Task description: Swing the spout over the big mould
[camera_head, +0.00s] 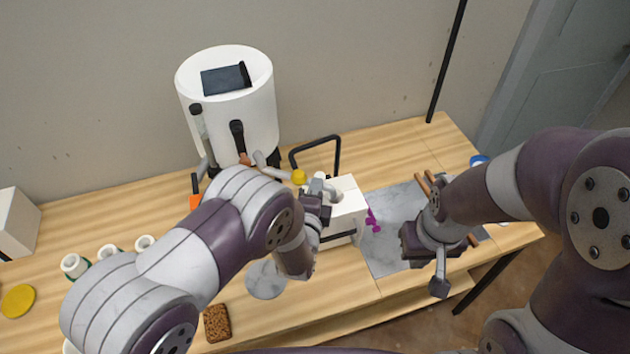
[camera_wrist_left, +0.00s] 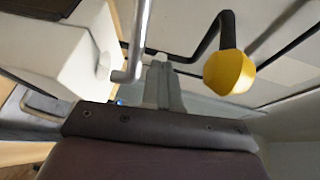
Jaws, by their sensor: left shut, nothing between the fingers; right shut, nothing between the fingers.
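The big white mould (camera_head: 345,212) stands on the table just right of my left gripper (camera_head: 320,188). In the left wrist view the mould (camera_wrist_left: 65,55) is at the left, with a round opening in its face. The bent metal spout (camera_wrist_left: 138,40) passes beside my shut left fingers (camera_wrist_left: 162,85), its end close to that opening. I cannot tell whether the spout is exactly over the opening. A black lever with a yellow knob (camera_wrist_left: 230,65) is right of the fingers; the knob (camera_head: 299,176) also shows in the head view. My right gripper (camera_head: 439,286) is shut and empty at the right.
A white tank (camera_head: 235,125) stands at the back of the table. A black bar frame (camera_head: 318,140) rises behind the mould. A grey slab (camera_head: 385,255) lies to the right. Several white cups (camera_head: 75,265), a yellow disc (camera_head: 18,300) and a brown sponge (camera_head: 217,323) are at the left and front.

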